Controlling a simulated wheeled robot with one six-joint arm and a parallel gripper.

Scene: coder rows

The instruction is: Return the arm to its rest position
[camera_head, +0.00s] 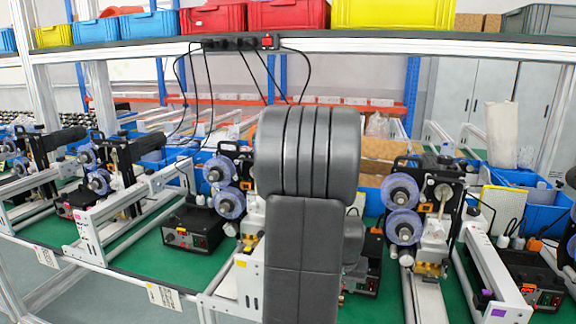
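My own arm, a dark grey link with a rounded top, stands upright in the middle of the head view and covers part of the bench behind it. My gripper is not visible; no fingertips show in this frame. Whether it holds anything cannot be seen.
A green-topped bench (385,300) with several coder machines (405,205) and white rails (125,218) spans the view. A shelf (400,42) above carries red (289,14), yellow (394,14) and blue bins, with cables hanging below. Blue bins (540,205) stand at right.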

